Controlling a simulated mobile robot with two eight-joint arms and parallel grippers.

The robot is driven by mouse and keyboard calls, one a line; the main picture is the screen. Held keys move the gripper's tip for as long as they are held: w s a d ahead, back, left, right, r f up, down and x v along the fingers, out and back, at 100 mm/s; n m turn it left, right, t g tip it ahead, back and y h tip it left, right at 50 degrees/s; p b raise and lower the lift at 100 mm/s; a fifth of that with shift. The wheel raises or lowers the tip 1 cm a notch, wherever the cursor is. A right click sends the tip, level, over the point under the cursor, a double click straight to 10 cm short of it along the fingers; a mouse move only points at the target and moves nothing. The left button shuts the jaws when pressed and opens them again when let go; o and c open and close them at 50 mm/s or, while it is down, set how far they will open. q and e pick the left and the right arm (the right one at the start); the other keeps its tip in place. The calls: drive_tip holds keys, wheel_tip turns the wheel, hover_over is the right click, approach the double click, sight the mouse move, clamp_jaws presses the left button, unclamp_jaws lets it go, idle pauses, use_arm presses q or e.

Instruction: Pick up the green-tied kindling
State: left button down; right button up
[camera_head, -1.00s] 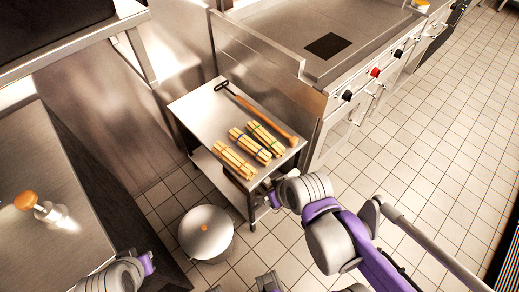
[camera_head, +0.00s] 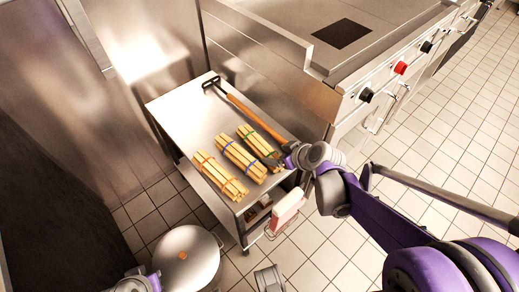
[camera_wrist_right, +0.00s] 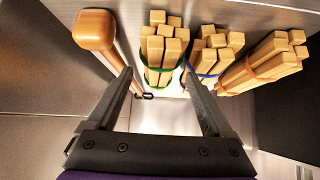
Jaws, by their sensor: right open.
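The green-tied kindling (camera_head: 262,140) lies on the steel cart (camera_head: 188,112), the bundle nearest the long-handled tool. It also shows in the right wrist view (camera_wrist_right: 163,48), its stick ends facing me. My right gripper (camera_head: 274,160) is at the near end of the bundles. In the right wrist view its two fingers (camera_wrist_right: 158,75) are apart, with the green-tied bundle ahead between and beyond the tips. Nothing is held. The left arm's wrist (camera_head: 152,281) shows at the bottom edge of the head view; its fingers cannot be made out.
The blue-tied bundle (camera_head: 240,158) lies close beside the green one, the orange-tied bundle (camera_head: 220,176) beyond it. A wooden-handled tool (camera_head: 252,114) lies on the other side. A lidded pot (camera_head: 186,258) stands on the floor. A pink-white item (camera_head: 288,207) is at the cart's side. The stove stands right.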

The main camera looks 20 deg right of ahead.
sight(272, 154)
drive_tip(key=b+x, duration=0.2)
drive_tip(key=x, duration=0.3)
drive_tip(key=shift+a+f, duration=0.15)
drive_tip(key=shift+f, duration=0.2)
drive_tip(key=shift+w+f, duration=0.2)
drive_tip(key=shift+w, duration=0.1)
drive_tip(key=shift+r, duration=0.1)
drive_tip(key=shift+c, duration=0.7)
drive_tip(key=c, duration=1.2)
